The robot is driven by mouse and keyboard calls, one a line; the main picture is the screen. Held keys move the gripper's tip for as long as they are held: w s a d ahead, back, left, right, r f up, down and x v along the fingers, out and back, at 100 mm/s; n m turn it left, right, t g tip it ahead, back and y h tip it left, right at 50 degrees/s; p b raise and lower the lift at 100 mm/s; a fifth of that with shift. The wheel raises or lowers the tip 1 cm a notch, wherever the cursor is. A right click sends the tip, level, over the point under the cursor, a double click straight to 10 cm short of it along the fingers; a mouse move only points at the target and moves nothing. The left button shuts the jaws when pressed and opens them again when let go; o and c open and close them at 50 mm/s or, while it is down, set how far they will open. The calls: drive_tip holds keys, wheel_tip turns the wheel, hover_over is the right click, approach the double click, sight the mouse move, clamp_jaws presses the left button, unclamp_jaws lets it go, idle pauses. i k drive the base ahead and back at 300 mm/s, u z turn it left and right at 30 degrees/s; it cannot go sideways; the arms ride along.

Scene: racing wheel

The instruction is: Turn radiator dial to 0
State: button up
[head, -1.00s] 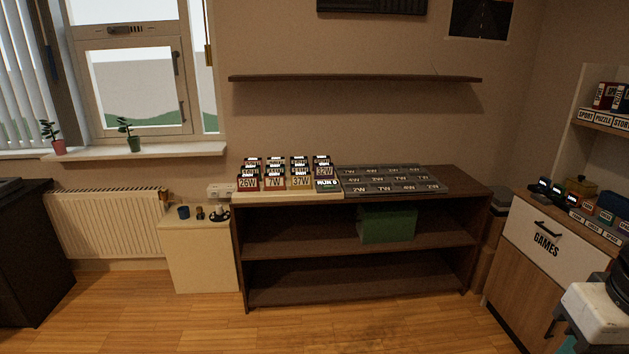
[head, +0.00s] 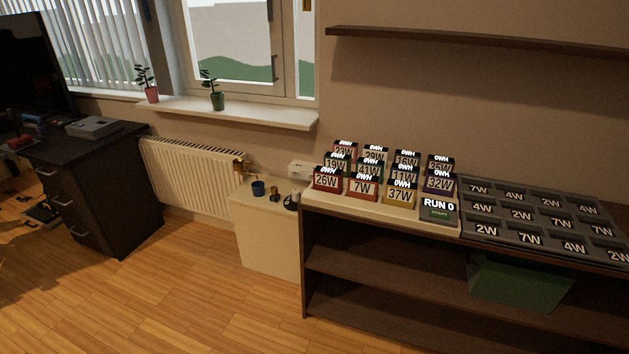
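The white ribbed radiator (head: 190,177) hangs under the window in the head view. A small brass-coloured fitting (head: 241,166) sits at its upper right end, where the dial appears to be. It is too small to read any number or setting. My gripper is not in the head view now.
A dark desk (head: 95,190) stands left. A brown shelf unit (head: 375,245) with numbered blocks is at right. Wooden floor (head: 190,290) in front is clear.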

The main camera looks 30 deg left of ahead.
sight(296, 194)
drive_tip(key=u, duration=1.1)
drive_tip(key=i, duration=0.6)
drive_tip(key=u, duration=0.65)
drive_tip(key=i, duration=1.75)
drive_tip(key=z, duration=0.25)
